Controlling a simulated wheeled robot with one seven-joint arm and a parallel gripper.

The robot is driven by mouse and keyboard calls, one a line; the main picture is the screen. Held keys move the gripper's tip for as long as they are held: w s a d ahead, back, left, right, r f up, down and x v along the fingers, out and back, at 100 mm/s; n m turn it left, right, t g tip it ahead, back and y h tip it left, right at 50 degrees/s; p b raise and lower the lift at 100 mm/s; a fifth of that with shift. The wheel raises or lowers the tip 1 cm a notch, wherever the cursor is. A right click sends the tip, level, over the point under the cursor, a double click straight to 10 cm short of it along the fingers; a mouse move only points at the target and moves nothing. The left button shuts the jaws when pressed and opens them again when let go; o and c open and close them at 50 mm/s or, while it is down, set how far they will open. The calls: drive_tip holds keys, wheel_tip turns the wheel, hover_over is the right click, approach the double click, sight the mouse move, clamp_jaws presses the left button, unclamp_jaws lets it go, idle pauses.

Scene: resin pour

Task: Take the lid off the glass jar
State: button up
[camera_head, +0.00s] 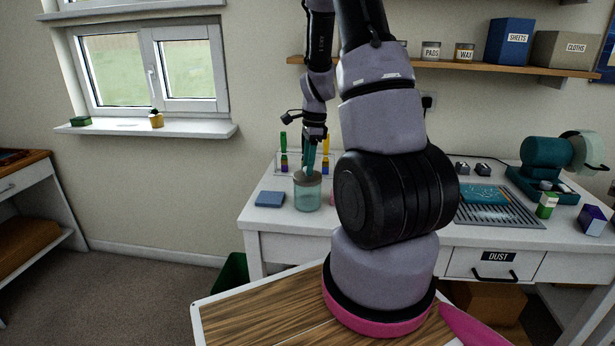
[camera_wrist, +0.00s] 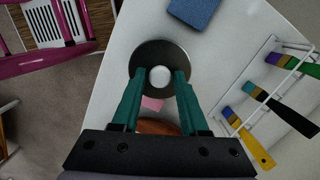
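The glass jar (camera_head: 307,195) is pale green and see-through, and stands upright on the white worktop. Its round dark lid (camera_head: 307,178) is on the jar's mouth. In the wrist view the lid (camera_wrist: 160,54) is seen from above, with a pale round knob (camera_wrist: 160,77) at its middle. My gripper (camera_head: 309,172) points down over the lid. In the wrist view the teal fingers of my gripper (camera_wrist: 160,76) are apart, one on each side of the knob, with a small gap visible on both sides. The gripper holds nothing.
A blue pad (camera_head: 270,198) lies left of the jar. A wire rack (camera_wrist: 243,112) with several brushes stands close to the jar. A grille (camera_head: 500,208) and teal machine (camera_head: 548,150) are farther right. A wood-topped surface (camera_head: 265,318) is in front.

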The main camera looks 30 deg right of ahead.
clamp_jaws()
